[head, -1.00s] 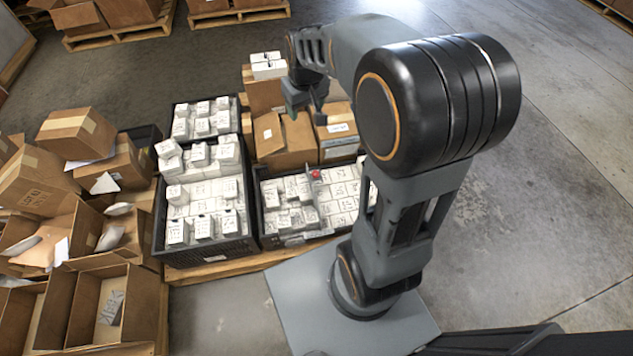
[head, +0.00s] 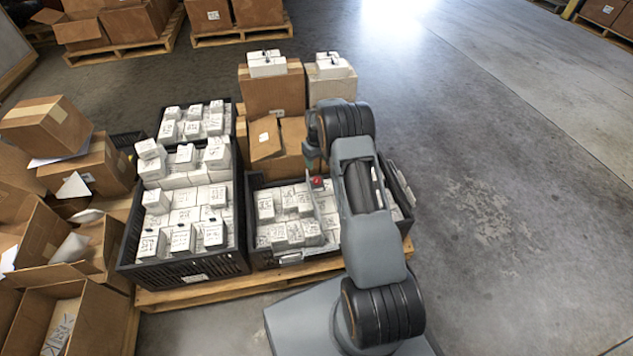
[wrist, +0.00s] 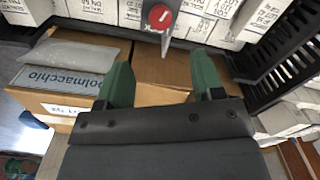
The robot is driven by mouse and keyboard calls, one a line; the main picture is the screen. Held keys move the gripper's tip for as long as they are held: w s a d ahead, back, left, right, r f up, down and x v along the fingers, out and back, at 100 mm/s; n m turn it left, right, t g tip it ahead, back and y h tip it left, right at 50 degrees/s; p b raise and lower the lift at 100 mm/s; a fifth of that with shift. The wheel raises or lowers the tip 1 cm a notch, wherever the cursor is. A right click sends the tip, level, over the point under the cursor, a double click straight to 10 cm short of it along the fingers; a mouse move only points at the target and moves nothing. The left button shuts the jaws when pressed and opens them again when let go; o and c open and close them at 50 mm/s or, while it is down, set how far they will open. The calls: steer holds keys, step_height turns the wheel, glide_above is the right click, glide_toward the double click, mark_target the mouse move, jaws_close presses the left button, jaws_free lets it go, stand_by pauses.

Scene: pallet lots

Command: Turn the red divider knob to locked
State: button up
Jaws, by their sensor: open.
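The knob is not between the fingers. In the head view my arm hides much of the gripper and part of the crate.
A fuller black crate (head: 185,271) of white boxes stands to the left. Cardboard boxes (head: 272,90) stand behind the right crate. Bare floor (head: 500,200) is at the right.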

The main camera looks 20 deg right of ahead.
mark_target(317, 179)
step_height(317, 179, down, 11)
steer(key=b, duration=0.3)
steer(key=shift+r, duration=0.15)
steer(key=c, duration=0.9)
